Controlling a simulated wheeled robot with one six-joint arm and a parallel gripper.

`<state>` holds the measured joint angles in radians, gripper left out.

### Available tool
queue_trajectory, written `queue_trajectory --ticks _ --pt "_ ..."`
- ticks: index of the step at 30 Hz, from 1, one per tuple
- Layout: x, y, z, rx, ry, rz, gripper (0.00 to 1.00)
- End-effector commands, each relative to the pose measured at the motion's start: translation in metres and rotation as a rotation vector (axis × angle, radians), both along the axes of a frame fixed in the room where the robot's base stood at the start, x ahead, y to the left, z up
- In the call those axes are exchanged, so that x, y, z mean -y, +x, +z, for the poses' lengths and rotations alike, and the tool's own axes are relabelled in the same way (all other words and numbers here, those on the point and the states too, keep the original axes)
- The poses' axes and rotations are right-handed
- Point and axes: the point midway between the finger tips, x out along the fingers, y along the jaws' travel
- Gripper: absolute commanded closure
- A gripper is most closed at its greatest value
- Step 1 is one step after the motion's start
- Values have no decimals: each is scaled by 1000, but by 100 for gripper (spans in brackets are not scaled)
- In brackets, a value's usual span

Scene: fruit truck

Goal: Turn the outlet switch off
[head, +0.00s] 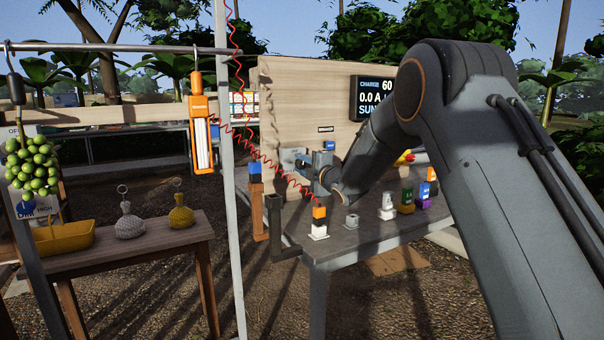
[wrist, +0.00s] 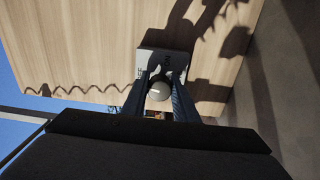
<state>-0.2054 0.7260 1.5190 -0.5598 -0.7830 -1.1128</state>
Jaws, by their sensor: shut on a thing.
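The outlet switch (wrist: 159,90) is a round grey knob with a pale mark. The plate is fixed to an upright wooden board (wrist: 90,60), which also shows in the head view (head: 310,85). My gripper (wrist: 160,86) has one dark finger on each side of the knob and is shut on it. In the head view, my gripper (head: 308,172) is against the board, and the knob is hidden there.
A display (head: 372,98) reading "CHARGE 60" and "0.0 A" is on the board. Red coiled cords hang left of my gripper, near a metal post (head: 231,180).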

Motion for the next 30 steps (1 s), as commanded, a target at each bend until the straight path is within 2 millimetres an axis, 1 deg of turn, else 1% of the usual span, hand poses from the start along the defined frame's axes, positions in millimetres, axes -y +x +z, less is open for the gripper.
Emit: queue_trajectory --ticks 1,6,12,28,29,30 --pt "0 1 -3 16 -24 -1 96" --pt "0 0 -2 66 -99 0 96" --pt "0 0 -1 100 -149 0 96" --pt "0 0 0 112 -168 0 96" --pt "0 0 0 112 -168 0 72" --pt "0 0 0 112 -168 0 65"
